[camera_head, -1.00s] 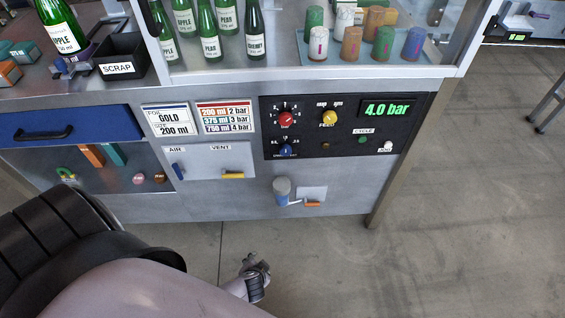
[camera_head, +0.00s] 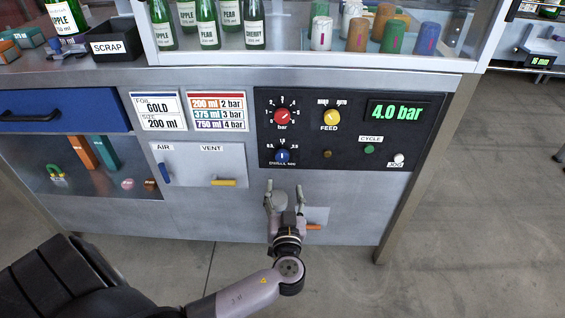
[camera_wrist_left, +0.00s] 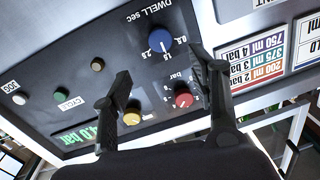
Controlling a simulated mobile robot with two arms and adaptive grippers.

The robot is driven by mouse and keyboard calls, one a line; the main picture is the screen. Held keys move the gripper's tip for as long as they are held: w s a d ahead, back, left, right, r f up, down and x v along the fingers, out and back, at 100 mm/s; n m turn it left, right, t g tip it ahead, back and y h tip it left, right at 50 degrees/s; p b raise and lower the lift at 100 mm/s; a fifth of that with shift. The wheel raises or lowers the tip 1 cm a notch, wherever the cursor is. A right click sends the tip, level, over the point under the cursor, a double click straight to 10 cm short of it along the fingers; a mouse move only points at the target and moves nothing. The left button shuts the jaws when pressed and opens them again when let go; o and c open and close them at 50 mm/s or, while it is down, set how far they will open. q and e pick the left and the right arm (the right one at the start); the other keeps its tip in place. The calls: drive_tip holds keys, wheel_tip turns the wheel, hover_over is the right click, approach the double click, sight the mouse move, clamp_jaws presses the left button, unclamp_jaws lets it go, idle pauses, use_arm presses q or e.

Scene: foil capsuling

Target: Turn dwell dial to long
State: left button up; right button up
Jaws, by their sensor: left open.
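The blue dwell dial (camera_head: 282,156) is at the lower left of the black control panel in the head view. Its white pointer appears to point up at the middle mark, 1.5. It also shows in the left wrist view (camera_wrist_left: 160,40), upside down, with "DWELL sec" beside it. My left gripper (camera_head: 284,188) is open and empty, just below the dial in the head view. In the left wrist view its two dark fingers (camera_wrist_left: 162,72) stand apart, with the dial between and beyond their tips. I see no contact with the dial. My right gripper is not in view.
Above the dwell dial is the red bar dial (camera_head: 283,117); the yellow FEED knob (camera_head: 330,117) is to its right. AIR and VENT levers are on the left plate (camera_head: 198,165). The display (camera_head: 395,112) reads 4.0 bar. An orange handle (camera_head: 314,227) is right of my gripper.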

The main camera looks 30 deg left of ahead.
sight(282, 159)
use_arm(q)
drive_tip(key=x, duration=1.2)
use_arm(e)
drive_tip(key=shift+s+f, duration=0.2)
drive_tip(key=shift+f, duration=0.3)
use_arm(q)
drive_tip(key=shift+d, duration=0.1)
drive_tip(key=shift+f, duration=0.1)
drive_tip(key=c, duration=1.2)
drive_tip(key=shift+o, duration=0.2)
drive_tip(key=m+b, duration=0.3)
drive_tip(key=m, duration=0.4)
drive_tip(key=shift+t, duration=0.3)
drive_tip(key=m, duration=0.2)
drive_tip(key=shift+m, duration=0.4)
drive_tip(key=shift+s+m, duration=0.1)
drive_tip(key=shift+m, duration=1.1)
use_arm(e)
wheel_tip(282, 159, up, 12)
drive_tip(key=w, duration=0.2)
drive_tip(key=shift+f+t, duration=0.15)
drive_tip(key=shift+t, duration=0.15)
use_arm(q)
drive_tip(key=shift+t, duration=0.3)
